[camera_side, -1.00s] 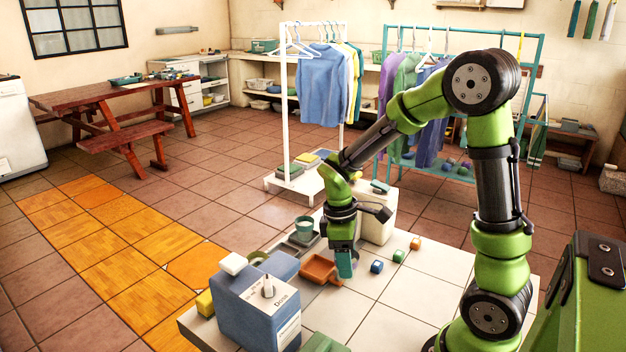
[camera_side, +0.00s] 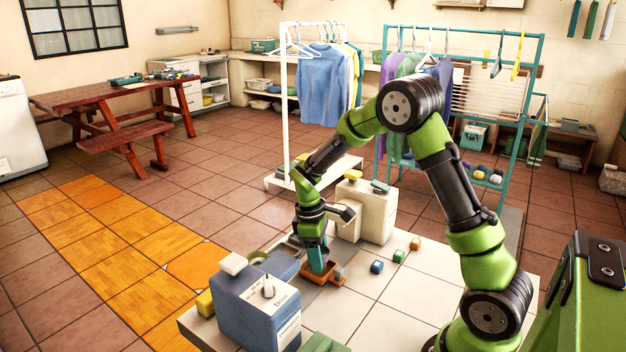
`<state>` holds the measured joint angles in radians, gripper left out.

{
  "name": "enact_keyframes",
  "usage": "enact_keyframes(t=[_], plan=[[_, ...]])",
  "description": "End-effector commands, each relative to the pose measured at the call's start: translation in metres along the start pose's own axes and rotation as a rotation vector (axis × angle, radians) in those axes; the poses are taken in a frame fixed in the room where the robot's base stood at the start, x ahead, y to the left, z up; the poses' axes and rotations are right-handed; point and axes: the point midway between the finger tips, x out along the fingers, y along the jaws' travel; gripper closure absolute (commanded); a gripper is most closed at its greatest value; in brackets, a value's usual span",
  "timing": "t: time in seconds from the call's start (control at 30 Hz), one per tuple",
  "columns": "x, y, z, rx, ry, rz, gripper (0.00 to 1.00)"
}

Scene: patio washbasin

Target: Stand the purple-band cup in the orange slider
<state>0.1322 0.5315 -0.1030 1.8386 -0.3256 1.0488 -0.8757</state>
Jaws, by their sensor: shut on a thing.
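The orange slider (camera_side: 335,282) is a small open tray on the white tiled tabletop, left of centre in the side view. My gripper (camera_side: 316,261) points down over it, shut on a teal piece that I take to be the purple-band cup (camera_side: 317,256). It looks upright, its lower end at or just inside the slider's rim; whether it touches the floor of the slider cannot be told. No purple band can be made out. A small greyish shape (camera_side: 339,270) shows at the slider's right side, too small to identify.
A blue box-shaped container (camera_side: 258,305) stands front left, with a yellow sponge (camera_side: 205,303) beside it. A cream container (camera_side: 366,212) stands behind my gripper. Blue (camera_side: 377,267), green (camera_side: 398,256) and orange (camera_side: 416,243) blocks lie to the right.

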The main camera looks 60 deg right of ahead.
Motion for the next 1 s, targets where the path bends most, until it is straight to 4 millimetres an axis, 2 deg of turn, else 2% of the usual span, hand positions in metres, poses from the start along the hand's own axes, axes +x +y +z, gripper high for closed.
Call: enact_keyframes(t=[0.17, 0.2, 0.37, 0.63, 0.73, 0.87, 1.0], plan=[[0.003, 0.000, 0.000, -0.001, -0.001, 0.000, 0.73], [0.003, 0.000, -0.001, -0.001, 0.000, 0.001, 0.41], [0.003, 0.000, -0.001, -0.001, 0.000, 0.001, 0.18], [0.002, 0.000, 0.000, -0.001, 0.001, 0.001, 0.18], [-0.005, 0.000, -0.001, -0.001, 0.003, 0.002, 0.18], [-0.025, 0.001, -0.001, -0.002, 0.005, 0.004, 0.18], [-0.057, 0.001, -0.001, -0.002, 0.007, 0.005, 0.18]])
